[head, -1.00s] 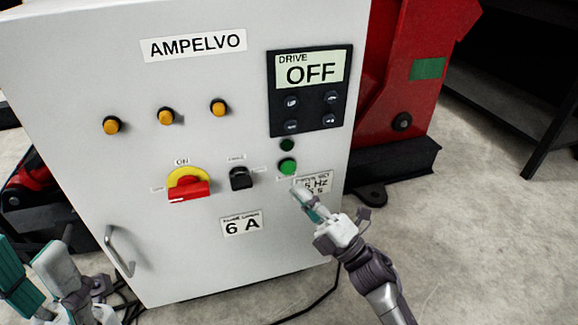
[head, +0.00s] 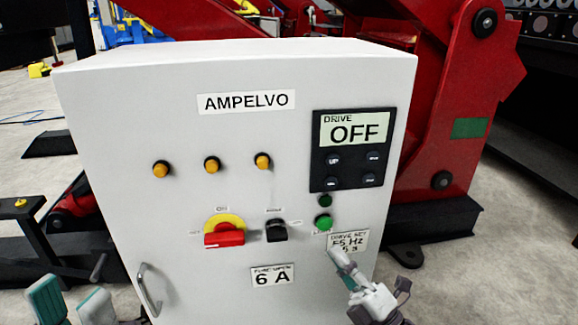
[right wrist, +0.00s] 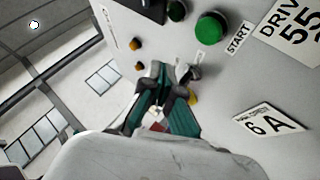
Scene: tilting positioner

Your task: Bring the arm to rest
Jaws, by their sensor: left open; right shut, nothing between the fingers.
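A white control cabinet (head: 180,110) labelled AMPELVO fills the middle of the head view. Its drive display (head: 356,131) reads OFF. The red and yellow rotary switch (head: 224,231), a black selector (head: 276,231) and a green button (head: 323,222) sit on its front. My right gripper (head: 337,256) is in front of the cabinet, just below the green button, shut and empty; its closed fingers also show in the right wrist view (right wrist: 158,112). I cannot tell whether it touches the panel. My left gripper (head: 72,302) is open and empty at the lower left, left of the door handle (head: 150,290).
Three amber lamps (head: 211,165) line the panel's upper part. A red machine frame (head: 450,120) on a dark base (head: 430,228) stands behind and to the right. Dark shelving is at the far right. Grey floor (head: 480,275) is clear at the lower right.

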